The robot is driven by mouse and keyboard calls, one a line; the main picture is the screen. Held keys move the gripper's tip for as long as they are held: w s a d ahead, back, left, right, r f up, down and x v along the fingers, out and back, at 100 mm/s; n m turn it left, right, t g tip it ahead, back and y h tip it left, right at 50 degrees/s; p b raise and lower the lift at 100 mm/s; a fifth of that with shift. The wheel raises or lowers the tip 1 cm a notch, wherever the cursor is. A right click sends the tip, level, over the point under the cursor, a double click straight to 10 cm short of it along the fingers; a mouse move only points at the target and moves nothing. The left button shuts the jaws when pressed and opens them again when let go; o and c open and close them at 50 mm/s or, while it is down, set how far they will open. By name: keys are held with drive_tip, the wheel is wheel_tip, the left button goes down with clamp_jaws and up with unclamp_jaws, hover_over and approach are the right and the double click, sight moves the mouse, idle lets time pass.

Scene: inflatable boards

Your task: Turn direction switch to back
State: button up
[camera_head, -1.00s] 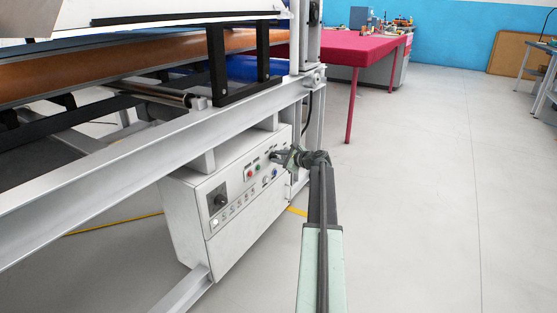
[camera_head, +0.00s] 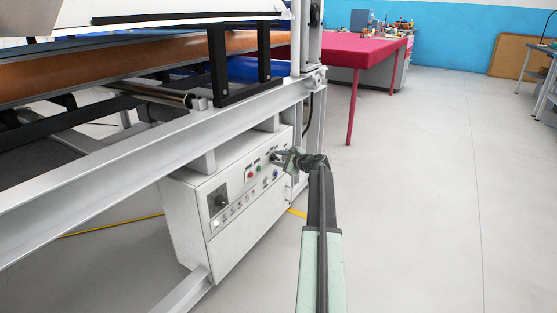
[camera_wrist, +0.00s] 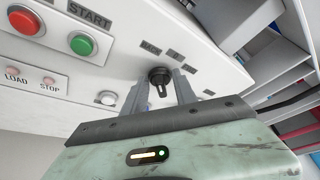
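The direction switch (camera_wrist: 160,76) is a small black rotary knob on the white control panel, seen in the wrist view. My gripper (camera_wrist: 160,84) has one finger on each side of the knob, with a visible gap between the fingers and the narrow handle. It looks open; contact with the knob is not clear.
The white control box (camera_head: 245,215) hangs under a grey machine beam (camera_head: 130,150). A green START button (camera_wrist: 83,44) and a red button (camera_wrist: 26,20) are left of the switch. Other small knobs lie nearby. Open floor lies to the right.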

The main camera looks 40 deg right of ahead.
drive_tip(key=shift+s, duration=0.1)
drive_tip(key=p+v, duration=0.2)
drive_tip(key=v, duration=0.5)
drive_tip(key=shift+s, duration=0.3)
drive_tip(key=shift+r, duration=0.1)
